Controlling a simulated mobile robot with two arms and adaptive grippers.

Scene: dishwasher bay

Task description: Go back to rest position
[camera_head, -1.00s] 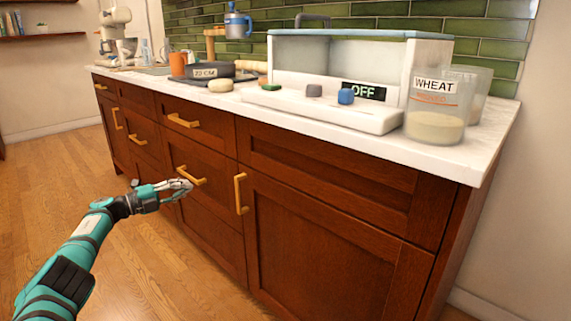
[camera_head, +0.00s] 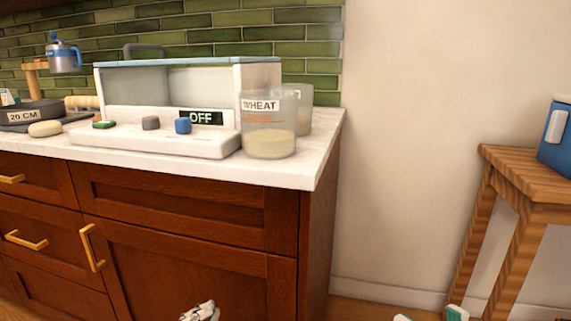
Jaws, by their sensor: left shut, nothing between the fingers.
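My left gripper (camera_head: 200,311) shows at the bottom edge, in front of the wooden cabinet (camera_head: 200,240). Only its pale, jointed fingers are in view; they are closed together with nothing seen between them. The rest of the left arm is cut off below the frame. The gripper is below the countertop and touches nothing that I can see. My right gripper is not in view.
The white counter (camera_head: 320,150) bears a white appliance (camera_head: 150,143) marked OFF and a WHEAT container (camera_head: 269,125) near its right end. A wooden stool (camera_head: 530,170) holding a blue box (camera_head: 556,137) stands right. Small green-and-white objects (camera_head: 457,313) show low down.

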